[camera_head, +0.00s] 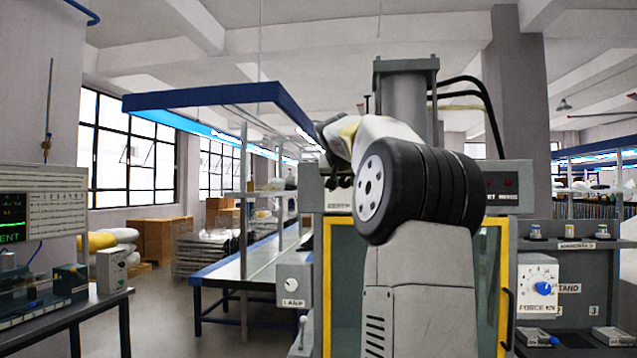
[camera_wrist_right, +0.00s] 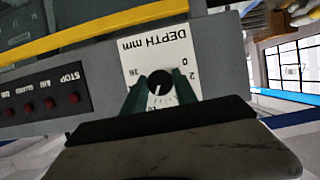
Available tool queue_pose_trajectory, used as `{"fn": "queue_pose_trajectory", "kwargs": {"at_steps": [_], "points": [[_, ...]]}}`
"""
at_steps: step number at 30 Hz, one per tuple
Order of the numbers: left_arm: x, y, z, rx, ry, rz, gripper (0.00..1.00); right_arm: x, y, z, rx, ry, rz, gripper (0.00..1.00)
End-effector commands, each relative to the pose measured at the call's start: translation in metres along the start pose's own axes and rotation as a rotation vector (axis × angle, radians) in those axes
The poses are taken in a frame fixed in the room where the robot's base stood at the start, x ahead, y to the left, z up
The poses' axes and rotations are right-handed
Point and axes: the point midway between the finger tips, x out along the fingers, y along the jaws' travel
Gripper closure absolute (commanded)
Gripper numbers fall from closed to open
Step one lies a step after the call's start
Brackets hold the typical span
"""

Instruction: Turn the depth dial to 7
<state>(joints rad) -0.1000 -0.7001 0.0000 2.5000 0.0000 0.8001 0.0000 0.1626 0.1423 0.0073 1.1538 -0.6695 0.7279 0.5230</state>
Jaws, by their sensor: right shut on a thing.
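In the right wrist view, upside down, a white plate marked DEPTH mm (camera_wrist_right: 163,48) carries the round black depth dial (camera_wrist_right: 160,79). My right gripper (camera_wrist_right: 160,90) has its two dark green fingers shut on the dial, one at each side. A small pale pointer mark shows on the dial's lower part. The 0 and 2 show at the plate's right; the fingers cover other numbers, so I cannot read the setting. In the head view a depth plate (camera_head: 338,202) shows partly beside my right arm, which hides the dial. My left gripper is not in view.
Red buttons (camera_wrist_right: 40,104) sit on the grey panel beside the dial in the wrist view. In the head view, the machine has a yellow-framed door (camera_head: 490,285), a LAMP switch (camera_head: 292,285) and a blue FORCE knob (camera_head: 543,288). A bench (camera_head: 65,315) stands at left.

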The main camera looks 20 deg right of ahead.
Motion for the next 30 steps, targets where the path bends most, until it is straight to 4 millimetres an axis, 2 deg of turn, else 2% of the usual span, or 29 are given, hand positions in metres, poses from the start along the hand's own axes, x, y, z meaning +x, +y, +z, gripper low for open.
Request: {"fn": "queue_pose_trajectory", "kwargs": {"at_steps": [8, 30], "points": [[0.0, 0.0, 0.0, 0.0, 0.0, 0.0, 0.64, 0.0002, -0.0022, 0.0005, -0.102, -0.001, 0.04, 1.0], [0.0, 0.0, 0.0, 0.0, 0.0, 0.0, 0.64, 0.0005, -0.0039, 0.0017, -0.624, -0.002, 0.257, 1.0]]}}
